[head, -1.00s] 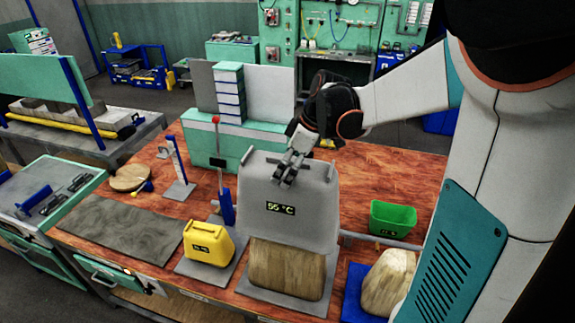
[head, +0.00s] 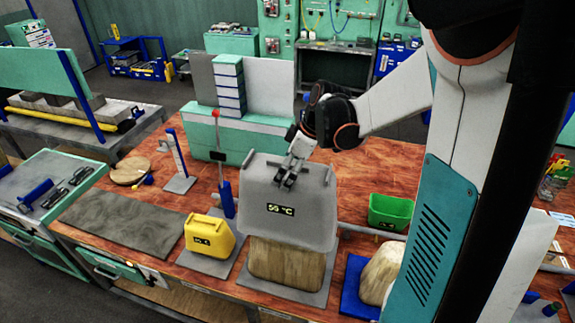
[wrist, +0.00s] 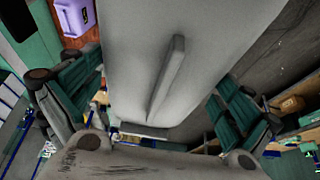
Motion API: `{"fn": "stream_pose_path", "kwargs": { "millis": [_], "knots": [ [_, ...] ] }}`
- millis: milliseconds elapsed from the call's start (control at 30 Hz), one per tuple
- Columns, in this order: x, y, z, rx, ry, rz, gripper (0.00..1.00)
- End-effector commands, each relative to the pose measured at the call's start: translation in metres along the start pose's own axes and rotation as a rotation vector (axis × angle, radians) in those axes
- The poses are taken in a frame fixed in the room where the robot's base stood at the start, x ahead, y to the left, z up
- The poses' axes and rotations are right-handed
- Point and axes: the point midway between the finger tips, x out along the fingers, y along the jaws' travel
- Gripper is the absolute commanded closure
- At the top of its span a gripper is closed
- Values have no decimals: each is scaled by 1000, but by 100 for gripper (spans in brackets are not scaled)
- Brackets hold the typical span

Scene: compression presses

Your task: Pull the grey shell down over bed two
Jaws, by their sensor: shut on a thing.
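The grey shell (head: 300,213), with a dark "55 °C" display on its front, sits over the upper part of a wood-coloured block (head: 285,262). The lower part of the block shows below the shell's rim. The block stands on a grey base plate (head: 318,298). My gripper (head: 287,181) is at the upper front of the shell, shut on it. In the wrist view the shell's pale surface and a raised grey bar (wrist: 167,80) lie between my two fingers (wrist: 155,100). The exact contact is hard to see.
A small yellow shell (head: 208,238) and a post with a red knob (head: 217,150) stand left. Right are a green bin (head: 390,212) and a pale block (head: 382,270) on a blue plate (head: 352,290). A teal cabinet (head: 225,130) stands behind. A grey mat (head: 120,222) lies clear.

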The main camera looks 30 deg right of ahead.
Motion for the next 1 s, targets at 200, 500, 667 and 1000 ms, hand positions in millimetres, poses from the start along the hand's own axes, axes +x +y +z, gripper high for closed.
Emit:
{"fn": "stream_pose_path", "kwargs": {
  "millis": [200, 500, 667, 1000],
  "knots": [
    [30, 0, 12, 0, 0, 0, 50],
    [64, 0, 27, 0, 0, 0, 50],
    [83, 0, 35, 0, 0, 0, 50],
    [122, 0, 51, 0, 0, 0, 50]
  ]
}}
